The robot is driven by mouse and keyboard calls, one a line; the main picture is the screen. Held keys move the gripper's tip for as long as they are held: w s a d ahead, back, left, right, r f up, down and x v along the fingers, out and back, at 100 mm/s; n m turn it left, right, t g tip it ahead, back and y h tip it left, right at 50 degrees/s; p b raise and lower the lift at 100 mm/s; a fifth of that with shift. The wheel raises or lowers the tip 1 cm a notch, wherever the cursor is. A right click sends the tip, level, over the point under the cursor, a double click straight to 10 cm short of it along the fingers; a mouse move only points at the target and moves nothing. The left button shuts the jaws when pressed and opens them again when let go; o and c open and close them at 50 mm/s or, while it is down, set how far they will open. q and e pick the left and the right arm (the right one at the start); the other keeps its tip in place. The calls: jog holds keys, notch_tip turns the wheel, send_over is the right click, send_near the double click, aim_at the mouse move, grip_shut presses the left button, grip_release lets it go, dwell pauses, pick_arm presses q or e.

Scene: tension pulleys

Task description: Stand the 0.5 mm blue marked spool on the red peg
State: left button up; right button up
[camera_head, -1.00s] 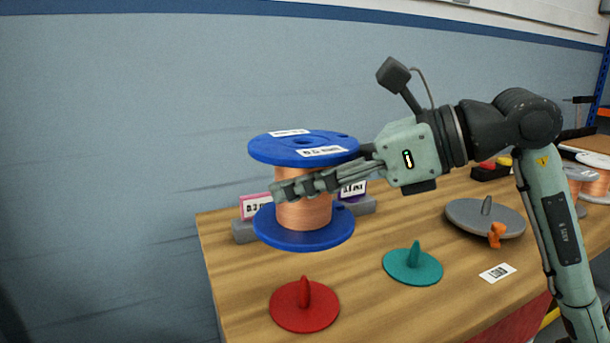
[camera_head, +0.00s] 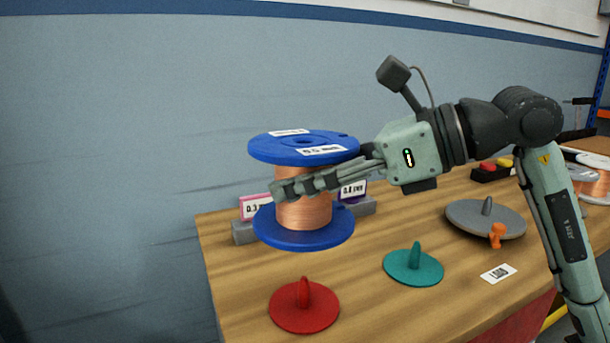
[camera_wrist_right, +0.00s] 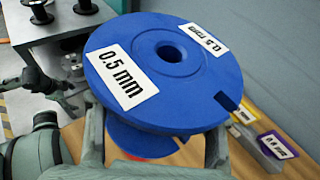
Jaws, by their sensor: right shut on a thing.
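The blue spool (camera_head: 303,150) wound with copper wire is upright in the air, held by my right gripper (camera_head: 305,187), whose fingers are shut around its copper middle. In the right wrist view its top flange (camera_wrist_right: 165,70) carries white labels reading 0.5 mm and shows a centre hole. The red peg (camera_head: 304,306) is a round red base with a short upright pin, at the front left of the table. The spool is above and behind it in the picture, apart from it.
A teal peg (camera_head: 414,264) stands right of the red one. A grey disc with a pin (camera_head: 485,217) and an orange knob (camera_head: 496,235) is further right. Label cards in a grey holder (camera_head: 243,232) are behind the spool. More copper spools (camera_head: 590,180) are at the far right.

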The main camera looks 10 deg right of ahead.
aim_at(305, 278)
jog(key=shift+f+b, duration=1.4)
jog(key=shift+b, duration=0.1)
jog(key=shift+f, duration=0.15)
dwell(0.4)
jog(key=shift+f+b, duration=1.35)
jog(key=shift+b, duration=0.25)
jog(key=shift+f, duration=0.15)
jog(key=shift+f+b, duration=1.35)
jog(key=shift+b, duration=0.2)
jog(key=shift+f, duration=0.1)
jog(key=shift+f+b, duration=1.45)
jog(key=shift+b, duration=0.1)
